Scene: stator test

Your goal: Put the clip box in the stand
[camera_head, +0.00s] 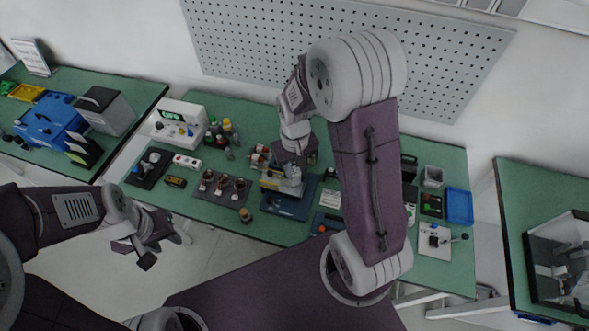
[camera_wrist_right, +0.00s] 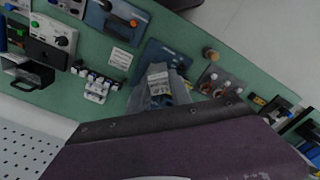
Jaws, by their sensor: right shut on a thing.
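My right gripper (camera_head: 290,165) points down over the middle of the green bench and is shut on a small yellow and grey box, which I take to be the clip box (camera_head: 281,184). The box also shows in the right wrist view (camera_wrist_right: 159,80), with a pale and yellow label. It is over or on a blue base (camera_head: 287,208), perhaps the stand; I cannot tell whether they touch. The base also shows in the right wrist view (camera_wrist_right: 166,52). The fingertips are largely hidden. My left gripper (camera_head: 155,245) is open and empty, off the bench's front edge.
A grey plate with several brown-red parts (camera_head: 222,189) lies left of the blue base. A white instrument (camera_head: 180,122) and bottles (camera_head: 226,126) stand further left. A blue tray (camera_head: 459,206) is at the right end. A perforated panel (camera_head: 250,40) rises behind the bench.

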